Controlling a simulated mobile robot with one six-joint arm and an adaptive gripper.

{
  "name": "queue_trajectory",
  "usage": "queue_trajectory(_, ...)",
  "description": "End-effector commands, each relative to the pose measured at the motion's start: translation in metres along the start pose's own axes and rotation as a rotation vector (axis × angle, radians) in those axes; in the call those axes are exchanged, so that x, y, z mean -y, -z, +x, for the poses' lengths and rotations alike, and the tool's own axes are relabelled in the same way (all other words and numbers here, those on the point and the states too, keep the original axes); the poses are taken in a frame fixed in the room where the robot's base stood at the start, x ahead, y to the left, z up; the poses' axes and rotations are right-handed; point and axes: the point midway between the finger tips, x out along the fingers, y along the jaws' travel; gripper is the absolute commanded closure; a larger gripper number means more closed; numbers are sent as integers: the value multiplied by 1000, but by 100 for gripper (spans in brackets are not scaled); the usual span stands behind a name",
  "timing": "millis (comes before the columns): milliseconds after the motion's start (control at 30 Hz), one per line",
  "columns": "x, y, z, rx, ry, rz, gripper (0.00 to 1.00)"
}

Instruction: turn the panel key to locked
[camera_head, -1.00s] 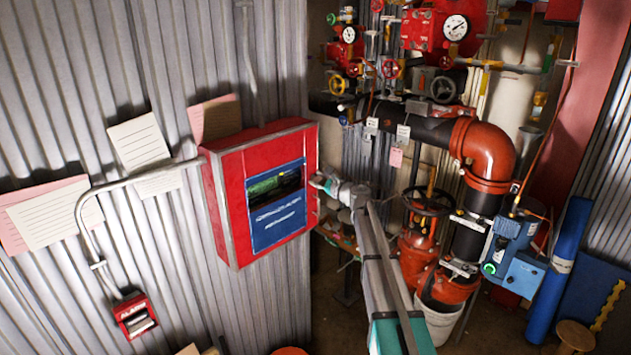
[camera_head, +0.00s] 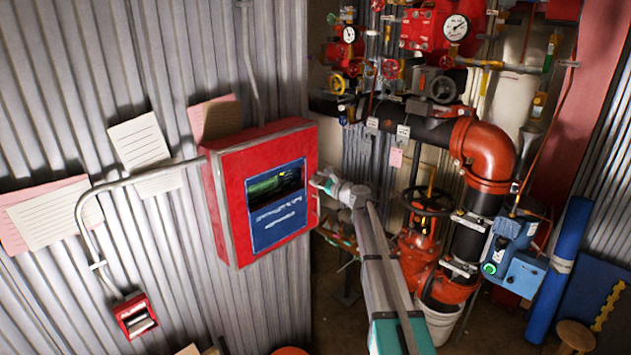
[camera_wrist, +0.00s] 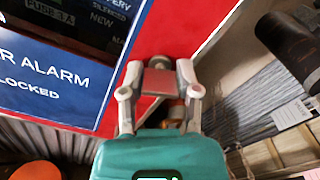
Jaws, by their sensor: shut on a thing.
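The red alarm panel (camera_head: 262,190) hangs on the corrugated wall, with a blue face (camera_head: 276,207) and a dark display window. My gripper (camera_head: 318,181) is at the panel's right edge. In the wrist view my gripper (camera_wrist: 160,64) has its fingers closed in over the red strip beside the blue face (camera_wrist: 50,70). It is shut on a small grey piece at the fingertips, which seems to be the panel key; the fingers mostly hide it. The lettering on the blue face partly reads "ALARM" and "LOCKED". The key's angle cannot be told.
A conduit (camera_head: 130,178) runs from the panel down to a small red call box (camera_head: 135,315). Paper sheets (camera_head: 140,142) are on the wall. Right of my arm stand a red valve (camera_head: 422,235), an orange pipe elbow (camera_head: 487,150) and a white bucket (camera_head: 440,322).

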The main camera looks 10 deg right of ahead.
Motion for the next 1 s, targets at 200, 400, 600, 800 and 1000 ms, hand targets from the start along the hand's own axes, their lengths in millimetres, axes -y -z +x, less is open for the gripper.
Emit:
queue_trajectory(200,-2,-1,0,2,-4,0,100)
queue_trajectory(400,-1,-1,0,2,-3,0,23)
queue_trajectory(600,0,0,0,1,-1,0,23)
queue_trajectory(800,0,0,-1,0,-1,0,23)
queue_trajectory(1000,0,0,-10,0,0,0,23)
